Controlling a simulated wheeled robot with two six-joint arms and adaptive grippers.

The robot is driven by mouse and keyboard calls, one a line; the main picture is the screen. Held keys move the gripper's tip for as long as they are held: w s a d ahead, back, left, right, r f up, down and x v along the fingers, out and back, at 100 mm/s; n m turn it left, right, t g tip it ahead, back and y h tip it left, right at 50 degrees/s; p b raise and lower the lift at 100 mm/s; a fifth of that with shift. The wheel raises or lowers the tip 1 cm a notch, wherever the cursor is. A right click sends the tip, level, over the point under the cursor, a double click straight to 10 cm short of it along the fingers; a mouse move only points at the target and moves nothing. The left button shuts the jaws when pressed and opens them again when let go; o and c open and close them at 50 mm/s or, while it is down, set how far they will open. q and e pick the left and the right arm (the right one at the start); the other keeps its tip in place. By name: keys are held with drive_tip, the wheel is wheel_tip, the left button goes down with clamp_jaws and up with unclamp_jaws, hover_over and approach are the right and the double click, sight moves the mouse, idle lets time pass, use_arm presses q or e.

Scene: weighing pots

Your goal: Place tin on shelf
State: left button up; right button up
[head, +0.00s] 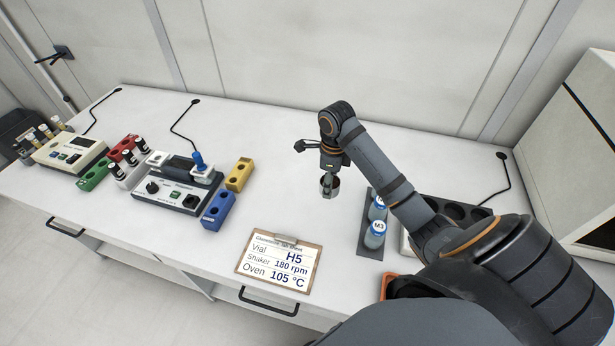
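My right arm reaches in from the right, with its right gripper (329,176) pointing down over the middle of the white bench. It appears shut on a small metallic tin (330,188) with a dark inside. The fingers partly cover the tin, and I cannot tell whether it touches the bench. No shelf can be made out clearly; a white cabinet (585,130) stands at the right edge, its inside not visible. My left gripper is not in view.
A dark tray (368,243) with blue-labelled jars (374,236) stands right of the tin. A clipboard (279,262) lies in front. A shaker device (178,190) and coloured vial blocks (239,176) stand left. The bench (272,140) behind is clear.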

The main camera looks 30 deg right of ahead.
drive_tip(key=w+d+f, duration=0.1)
drive_tip(key=w+f, duration=0.2)
drive_tip(key=w, duration=0.1)
drive_tip(key=w+d+f, duration=0.1)
drive_tip(key=w+f, duration=0.2)
drive_tip(key=w, duration=0.1)
drive_tip(key=w+f, duration=0.2)
drive_tip(key=w, duration=0.2)
drive_tip(key=shift+w+d+f, duration=0.15)
drive_tip(key=shift+d+f, duration=0.25)
drive_tip(key=shift+w+f+b, duration=0.15)
drive_tip(key=shift+f+b, duration=0.15)
drive_tip(key=f, duration=0.3)
drive_tip(key=shift+w+d+f, duration=0.1)
drive_tip(key=shift+w+f, duration=0.15)
drive_tip(key=shift+f, duration=0.05)
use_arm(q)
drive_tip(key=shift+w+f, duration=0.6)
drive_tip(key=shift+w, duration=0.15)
use_arm(e)
drive_tip(key=shift+s, duration=0.1)
drive_tip(key=o, duration=1.3)
drive_tip(key=shift+f, duration=0.1)
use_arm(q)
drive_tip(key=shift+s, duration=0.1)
